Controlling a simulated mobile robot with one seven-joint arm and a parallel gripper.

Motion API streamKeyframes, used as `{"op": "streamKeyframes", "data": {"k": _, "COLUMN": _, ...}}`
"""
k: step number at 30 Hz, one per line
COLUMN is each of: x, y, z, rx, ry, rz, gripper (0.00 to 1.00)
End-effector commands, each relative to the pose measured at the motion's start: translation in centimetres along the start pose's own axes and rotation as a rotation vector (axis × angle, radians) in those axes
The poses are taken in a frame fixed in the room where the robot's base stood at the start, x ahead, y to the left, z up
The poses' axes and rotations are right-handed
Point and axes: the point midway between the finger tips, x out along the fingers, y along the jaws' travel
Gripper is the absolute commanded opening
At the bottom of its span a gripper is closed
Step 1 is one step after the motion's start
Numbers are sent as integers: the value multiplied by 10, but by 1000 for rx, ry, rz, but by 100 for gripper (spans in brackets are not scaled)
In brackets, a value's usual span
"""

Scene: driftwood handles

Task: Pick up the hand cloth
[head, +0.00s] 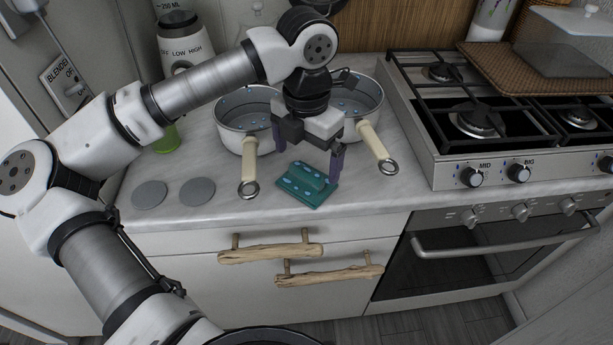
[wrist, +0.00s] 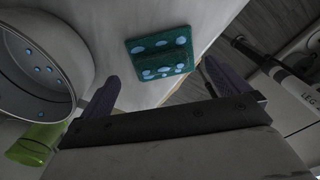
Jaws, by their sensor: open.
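The hand cloth (head: 307,184) is a folded teal-green cloth with light blue spots, lying on the marble counter near its front edge. It also shows in the wrist view (wrist: 158,54), ahead of the fingers. My gripper (head: 308,150) is above and just behind the cloth in the head view, pointing down. Its two dark purple fingers are apart with nothing between them. In the wrist view my gripper (wrist: 155,85) is open, with the cloth between the lines of the fingers and beyond the tips.
Two pots with cream handles, a left pot (head: 228,108) and a right pot (head: 372,97), flank my gripper closely. Two grey discs (head: 150,194) lie at left. The gas stove (head: 470,120) stands at right. Driftwood-handled drawers (head: 270,254) are below. A green object (wrist: 38,143) is beside the pot.

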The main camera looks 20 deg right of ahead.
Motion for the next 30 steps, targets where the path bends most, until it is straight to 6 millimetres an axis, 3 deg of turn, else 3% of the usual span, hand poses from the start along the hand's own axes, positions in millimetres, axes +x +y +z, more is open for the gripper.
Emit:
{"op": "streamKeyframes", "data": {"k": 9, "x": 39, "y": -2, "z": -3, "rx": 1, "ry": 0, "rz": -3, "gripper": 100}}
{"op": "streamKeyframes", "data": {"k": 17, "x": 43, "y": -2, "z": -2, "rx": 1, "ry": -1, "rz": -2, "gripper": 100}}
{"op": "streamKeyframes", "data": {"k": 24, "x": 42, "y": -2, "z": -2, "rx": 1, "ry": -1, "rz": -2, "gripper": 70}}
{"op": "streamKeyframes", "data": {"k": 26, "x": 42, "y": -2, "z": -2, "rx": 1, "ry": -1, "rz": -2, "gripper": 65}}
{"op": "streamKeyframes", "data": {"k": 30, "x": 42, "y": -2, "z": -2, "rx": 1, "ry": -1, "rz": -1, "gripper": 65}}
